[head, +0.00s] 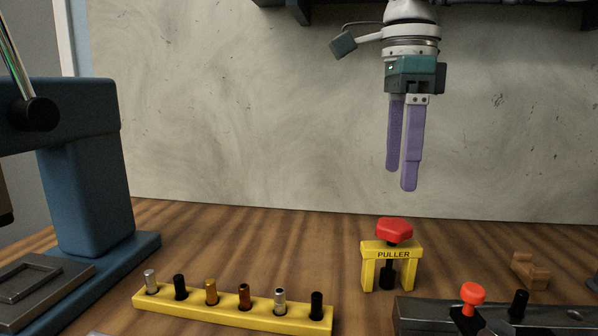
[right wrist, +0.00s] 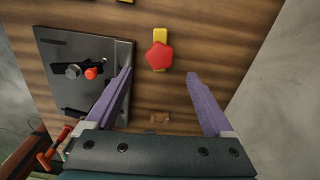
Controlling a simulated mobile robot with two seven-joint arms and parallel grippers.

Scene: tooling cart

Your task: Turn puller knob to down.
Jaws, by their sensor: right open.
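The puller is a yellow stand (head: 392,250) marked PULLER on the wooden table, with a red knob (head: 394,230) on top and a dark stem below it. In the right wrist view the red knob (right wrist: 159,56) sits over the yellow stand (right wrist: 160,35), beyond and between my fingertips. My right gripper (head: 407,180) points down, with purple fingers apart and empty, above the knob and not touching it. It also shows in the right wrist view (right wrist: 158,75). My left gripper is not in view.
A yellow rack (head: 232,311) with several small pegs lies at the front left. A blue press (head: 85,170) stands at the left. A dark metal fixture (head: 420,316) with a red-topped lever (head: 472,293) is at the front right. A small wooden piece (head: 529,270) lies right of the puller.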

